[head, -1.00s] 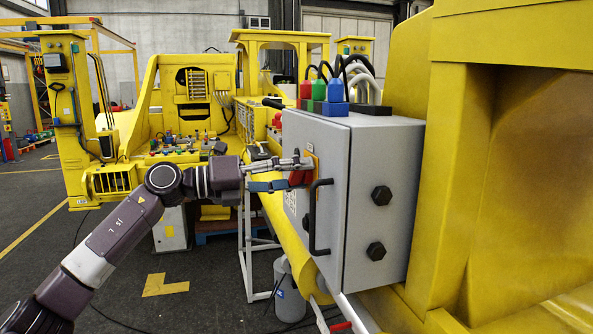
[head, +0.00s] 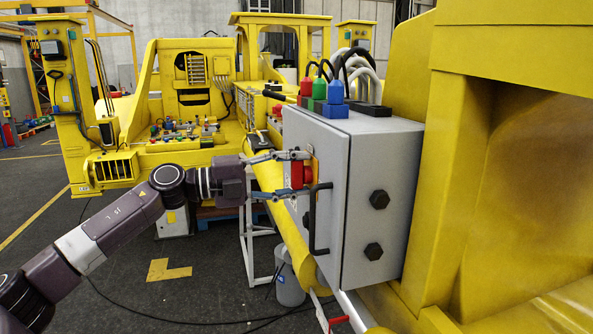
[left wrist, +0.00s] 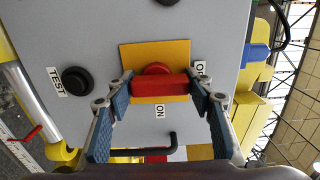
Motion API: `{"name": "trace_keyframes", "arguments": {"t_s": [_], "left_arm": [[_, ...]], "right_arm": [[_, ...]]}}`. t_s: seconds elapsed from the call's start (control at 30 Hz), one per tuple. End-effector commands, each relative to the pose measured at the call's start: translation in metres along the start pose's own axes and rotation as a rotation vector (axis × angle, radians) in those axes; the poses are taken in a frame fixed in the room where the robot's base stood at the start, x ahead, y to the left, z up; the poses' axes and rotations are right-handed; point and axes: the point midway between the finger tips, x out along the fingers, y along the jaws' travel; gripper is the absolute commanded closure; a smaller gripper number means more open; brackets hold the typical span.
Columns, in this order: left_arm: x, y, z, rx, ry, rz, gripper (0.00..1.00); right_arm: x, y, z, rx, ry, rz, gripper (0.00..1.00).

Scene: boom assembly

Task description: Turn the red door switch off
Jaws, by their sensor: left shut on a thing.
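The red door switch (head: 309,174) sits on a yellow plate (left wrist: 176,52) on the door of a grey cabinet (head: 335,212). In the left wrist view its red bar (left wrist: 160,85) lies across the picture, below a round red hub. My left gripper (head: 301,173) is shut on the bar, one finger at each end; in the left wrist view the fingertips (left wrist: 161,76) flank it. An ON label (left wrist: 159,111) shows below the bar. Another label (left wrist: 200,68) beside the right fingertip is partly hidden. My right gripper is not in view.
A black door handle (head: 319,222) stands out close to my lower finger. A black TEST button (left wrist: 76,80) is left of the switch in the wrist view. Coloured plugs (head: 335,91) stand on the cabinet. Yellow machine frames are around; the floor at left is open.

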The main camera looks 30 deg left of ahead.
Motion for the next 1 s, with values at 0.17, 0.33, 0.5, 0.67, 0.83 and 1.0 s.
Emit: {"name": "trace_keyframes", "arguments": {"t_s": [0.17, 0.33, 0.5, 0.67, 0.83, 1.0], "left_arm": [[-0.0003, -0.0007, 0.001, -0.028, -0.003, -0.001, 0.76], [-0.0003, -0.0003, 0.001, -0.035, -0.003, -0.001, 0.76], [-0.0002, -0.0003, 0.001, -0.036, -0.002, -0.001, 0.76], [-0.0002, -0.0002, 0.0009, -0.035, -0.002, -0.001, 0.43], [-0.0001, -0.0001, 0.0006, -0.034, -0.001, -0.001, 0.33], [-0.0001, 0.0001, 0.0004, -0.033, -0.001, 0.0, 0.33]], "right_arm": [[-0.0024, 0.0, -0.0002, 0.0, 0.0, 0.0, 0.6], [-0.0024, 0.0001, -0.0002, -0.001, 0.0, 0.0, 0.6], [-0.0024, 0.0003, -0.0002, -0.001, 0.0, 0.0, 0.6], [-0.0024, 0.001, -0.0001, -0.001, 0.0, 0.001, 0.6], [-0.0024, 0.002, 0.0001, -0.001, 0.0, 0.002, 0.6], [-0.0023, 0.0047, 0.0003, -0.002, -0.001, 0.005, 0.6]]}}
